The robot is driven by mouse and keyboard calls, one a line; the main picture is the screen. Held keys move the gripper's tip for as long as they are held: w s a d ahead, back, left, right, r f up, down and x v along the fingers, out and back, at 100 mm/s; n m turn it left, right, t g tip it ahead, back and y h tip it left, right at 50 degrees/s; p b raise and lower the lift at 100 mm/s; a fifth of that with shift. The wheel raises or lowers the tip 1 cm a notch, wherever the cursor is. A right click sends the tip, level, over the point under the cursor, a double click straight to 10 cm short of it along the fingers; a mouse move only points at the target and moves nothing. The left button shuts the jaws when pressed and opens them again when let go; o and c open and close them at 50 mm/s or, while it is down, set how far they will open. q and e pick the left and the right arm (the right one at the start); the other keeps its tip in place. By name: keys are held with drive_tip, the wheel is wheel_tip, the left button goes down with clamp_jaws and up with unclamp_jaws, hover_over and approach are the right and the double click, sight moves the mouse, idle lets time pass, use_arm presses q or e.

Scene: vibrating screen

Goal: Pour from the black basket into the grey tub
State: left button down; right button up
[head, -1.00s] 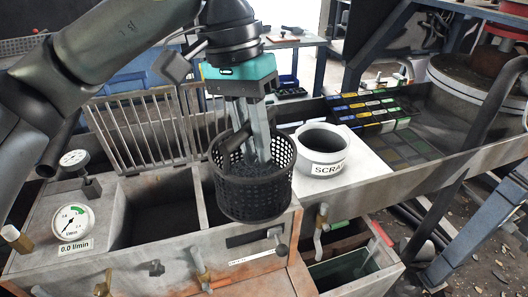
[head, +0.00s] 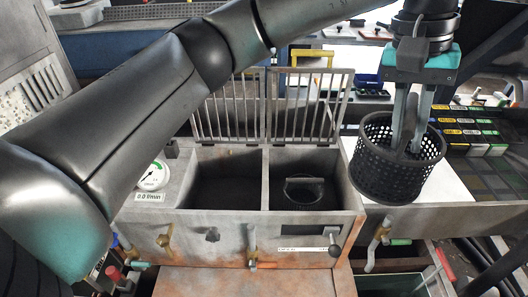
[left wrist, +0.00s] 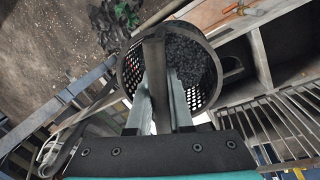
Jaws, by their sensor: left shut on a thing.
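The black basket (head: 392,178) is a round mesh basket, held roughly upright at the right of the head view. My left gripper (head: 407,145) is shut on its handle bar, with the fingers reaching down inside the rim. In the left wrist view, dark granules (left wrist: 190,62) lie in the basket (left wrist: 130,72), to one side of the bar. The basket hangs in front of the white board (head: 455,185). The grey tub cannot be made out in the head view now; the basket covers the area where it may stand. My right gripper is not in view.
A twin-compartment machine (head: 225,150) stands in the middle, with two raised grates (head: 305,108) behind it. A dark round container (head: 305,190) sits in its right compartment. Black and coloured boxes (head: 470,135) are at the right. A gauge (head: 152,176) is at the left.

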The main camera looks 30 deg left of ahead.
use_arm(q)
drive_tip(key=w+a+f+n+y, duration=0.1)
drive_tip(key=a+f+n, duration=0.4)
drive_tip(key=a, duration=0.8)
drive_tip(key=w+a+f+n+t+y+b, duration=0.1)
drive_tip(key=w+a+f+n, duration=0.1)
drive_tip(key=a+f+n, duration=0.4)
drive_tip(key=w+a+f+n+t+y+b, duration=0.1)
drive_tip(key=a+f+n, duration=0.5)
drive_tip(key=a+n, duration=0.6)
drive_tip(key=a, duration=0.7)
drive_tip(key=shift+w+a+n, duration=0.25)
drive_tip(key=shift+a+n, duration=0.05)
drive_tip(key=shift+a, duration=0.05)
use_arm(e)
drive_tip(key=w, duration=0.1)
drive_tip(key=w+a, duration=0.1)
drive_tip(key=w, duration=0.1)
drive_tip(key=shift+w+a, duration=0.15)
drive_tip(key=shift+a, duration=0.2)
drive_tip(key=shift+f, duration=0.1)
